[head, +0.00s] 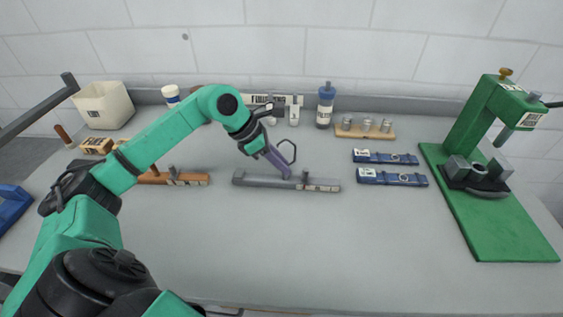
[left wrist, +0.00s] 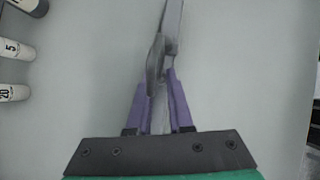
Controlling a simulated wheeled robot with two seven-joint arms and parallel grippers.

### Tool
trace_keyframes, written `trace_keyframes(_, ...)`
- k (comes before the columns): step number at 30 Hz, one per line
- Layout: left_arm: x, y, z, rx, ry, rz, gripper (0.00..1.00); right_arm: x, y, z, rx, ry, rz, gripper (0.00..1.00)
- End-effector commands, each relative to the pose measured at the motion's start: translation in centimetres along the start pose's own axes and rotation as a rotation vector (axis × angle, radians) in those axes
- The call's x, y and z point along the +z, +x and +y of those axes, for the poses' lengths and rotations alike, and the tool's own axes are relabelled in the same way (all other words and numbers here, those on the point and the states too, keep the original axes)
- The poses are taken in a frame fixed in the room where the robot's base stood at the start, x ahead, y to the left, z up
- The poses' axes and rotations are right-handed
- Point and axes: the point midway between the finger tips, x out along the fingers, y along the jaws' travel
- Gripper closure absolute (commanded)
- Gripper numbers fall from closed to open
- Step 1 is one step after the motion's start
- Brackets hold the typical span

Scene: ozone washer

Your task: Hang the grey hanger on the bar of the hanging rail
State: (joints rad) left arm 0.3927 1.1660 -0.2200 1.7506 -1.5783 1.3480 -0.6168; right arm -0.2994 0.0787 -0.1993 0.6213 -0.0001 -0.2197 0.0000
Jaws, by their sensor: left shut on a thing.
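The grey hanger (head: 258,181) is a long grey bar with a label near its right end, in the middle of the head view. My left gripper (head: 283,172) comes down to its middle from the upper left, its purple fingers shut on it. In the left wrist view the fingers (left wrist: 155,82) close on a grey piece (left wrist: 172,22) that runs up the picture. I cannot tell whether the hanger touches the table. A thin dark hexagonal loop shows beside the fingers. A dark sloping bar (head: 38,103) at the left looks like the hanging rail's bar. My right gripper is out of view.
An orange-brown bar (head: 188,179) lies left of the hanger. Two blue pieces (head: 392,178) lie right of it, before a green press (head: 475,160). A cream bin (head: 104,105) and bottles (head: 326,105) stand at the back. The table's front middle (head: 300,245) is clear.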

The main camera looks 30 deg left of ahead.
Motion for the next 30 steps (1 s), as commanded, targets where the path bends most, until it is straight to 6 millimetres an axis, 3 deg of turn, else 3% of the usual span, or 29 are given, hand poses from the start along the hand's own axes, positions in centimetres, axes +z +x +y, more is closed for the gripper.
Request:
trace_keyframes(8,-0.1,0.3,0.0,0.002,0.001,-0.002,1.0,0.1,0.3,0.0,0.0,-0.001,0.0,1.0)
trace_keyframes(9,-0.1,0.3,0.0,0.001,0.001,-0.001,0.73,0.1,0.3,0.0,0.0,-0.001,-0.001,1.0)
trace_keyframes(11,-0.1,0.2,0.0,0.001,0.001,-0.001,0.51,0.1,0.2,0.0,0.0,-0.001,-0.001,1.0)
trace_keyframes(23,-0.1,-0.4,0.1,0.003,0.0,0.0,0.51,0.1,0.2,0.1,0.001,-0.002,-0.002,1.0)
trace_keyframes(26,-0.2,-2.2,0.2,0.005,0.001,0.001,0.51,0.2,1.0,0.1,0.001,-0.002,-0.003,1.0)
trace_keyframes(30,-0.3,-6.0,0.1,0.008,0.001,0.003,0.51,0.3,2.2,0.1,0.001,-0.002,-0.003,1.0)
